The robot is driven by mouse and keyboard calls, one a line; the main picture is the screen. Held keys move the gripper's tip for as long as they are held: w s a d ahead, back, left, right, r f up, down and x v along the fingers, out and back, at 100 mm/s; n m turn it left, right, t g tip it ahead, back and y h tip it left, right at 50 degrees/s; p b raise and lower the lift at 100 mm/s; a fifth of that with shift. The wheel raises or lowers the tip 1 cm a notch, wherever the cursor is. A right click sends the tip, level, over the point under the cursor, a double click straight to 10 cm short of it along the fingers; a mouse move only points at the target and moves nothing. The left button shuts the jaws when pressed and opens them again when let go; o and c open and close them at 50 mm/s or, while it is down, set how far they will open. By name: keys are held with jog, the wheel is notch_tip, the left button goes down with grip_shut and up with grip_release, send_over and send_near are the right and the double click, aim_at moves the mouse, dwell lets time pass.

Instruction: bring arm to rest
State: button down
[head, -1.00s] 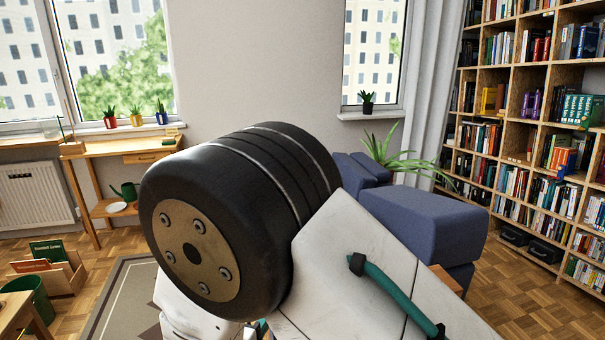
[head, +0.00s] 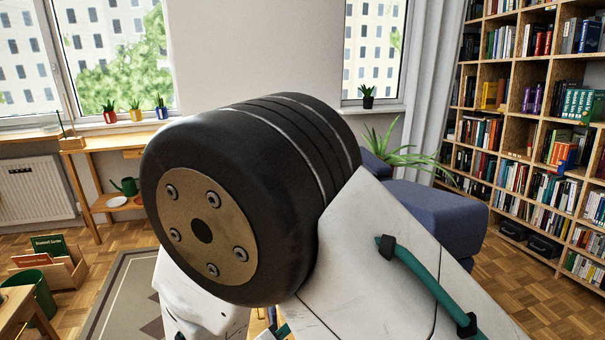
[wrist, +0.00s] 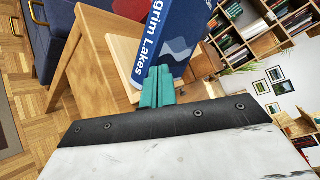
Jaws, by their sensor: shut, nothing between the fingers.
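My gripper (wrist: 157,88) shows in the wrist view with its two teal fingers together and nothing held between them. Just beyond the fingertips is a blue book (wrist: 178,32) with white lettering that reads in part "grim Lakes". It appears upright on or by a light wooden piece of furniture (wrist: 88,75). I cannot tell whether the fingertips touch the book. In the head view my arm's dark joint and white link fill the middle, and they hide most of the gripper area.
In the head view a blue armchair (head: 440,215) stands behind my arm. A tall bookcase (head: 515,75) lines the right. A wooden side table (head: 95,150) stands under the left window. A green bin (head: 38,292) and a wooden crate (head: 62,272) are on the floor at left.

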jog(key=s+d+r+n+g+y, duration=0.3)
jog(key=s+d+r+n, duration=0.3)
jog(key=d+r+n, duration=0.2)
jog(key=s+d+r+n+g+y, duration=0.3)
jog(key=s+d+r+n, duration=0.3)
jog(key=d+r+n, duration=0.3)
jog(key=s+d+r+n+g+y, duration=0.2)
jog(key=s+d+r+n+g, duration=0.3)
jog(key=d+n, duration=0.8)
notch_tip(320, 180, up, 4)
jog(key=shift+s+f+n+y, duration=0.2)
jog(key=shift+s+n+y, duration=0.2)
jog(key=shift+s, duration=0.35)
